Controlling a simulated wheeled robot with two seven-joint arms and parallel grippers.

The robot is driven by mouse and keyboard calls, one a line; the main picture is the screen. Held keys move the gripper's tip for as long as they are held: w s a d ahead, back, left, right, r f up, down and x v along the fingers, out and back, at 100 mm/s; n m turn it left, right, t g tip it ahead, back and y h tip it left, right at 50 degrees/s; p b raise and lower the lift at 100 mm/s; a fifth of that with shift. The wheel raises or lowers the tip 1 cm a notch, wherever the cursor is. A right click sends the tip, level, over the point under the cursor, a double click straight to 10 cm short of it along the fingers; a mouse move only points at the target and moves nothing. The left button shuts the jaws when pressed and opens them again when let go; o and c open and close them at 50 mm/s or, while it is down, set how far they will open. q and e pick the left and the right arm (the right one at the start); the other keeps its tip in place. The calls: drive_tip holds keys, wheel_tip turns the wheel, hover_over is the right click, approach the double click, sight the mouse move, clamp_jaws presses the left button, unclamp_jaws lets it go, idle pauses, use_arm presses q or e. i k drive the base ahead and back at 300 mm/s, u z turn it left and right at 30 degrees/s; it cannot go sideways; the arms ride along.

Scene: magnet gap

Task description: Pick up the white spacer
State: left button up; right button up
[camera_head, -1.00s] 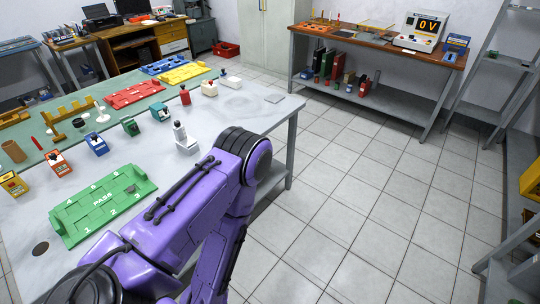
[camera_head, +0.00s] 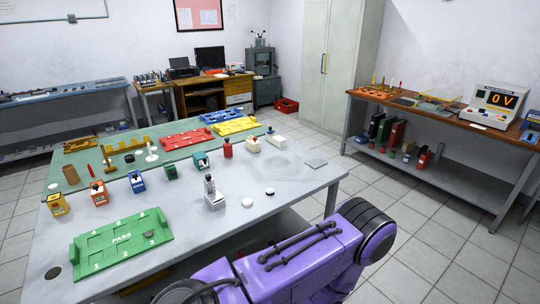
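A small white disc (camera_head: 247,202), which looks like the white spacer, lies flat on the grey worktable (camera_head: 205,240) near its front right edge. A small dark disc with a light rim (camera_head: 270,191) lies just to its right. A grey-and-white device (camera_head: 211,192) stands upright to its left. A white spool-like piece (camera_head: 151,154) stands farther back on the green mat. One of my purple arms crosses the bottom of the view, in front of the table. Neither gripper shows.
A green PASS tray (camera_head: 120,240) sits at the table's front left. Coloured blocks stand in a row behind it, including a red one (camera_head: 228,148). Red, blue and yellow trays lie at the back. A bench with a voltage meter (camera_head: 496,106) stands right, across open floor.

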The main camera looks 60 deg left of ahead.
sight(248, 201)
drive_tip(key=u, duration=0.2)
drive_tip(key=i, duration=0.8)
drive_tip(key=u, duration=1.2)
drive_tip(key=i, duration=0.7)
drive_tip(key=u, duration=0.8)
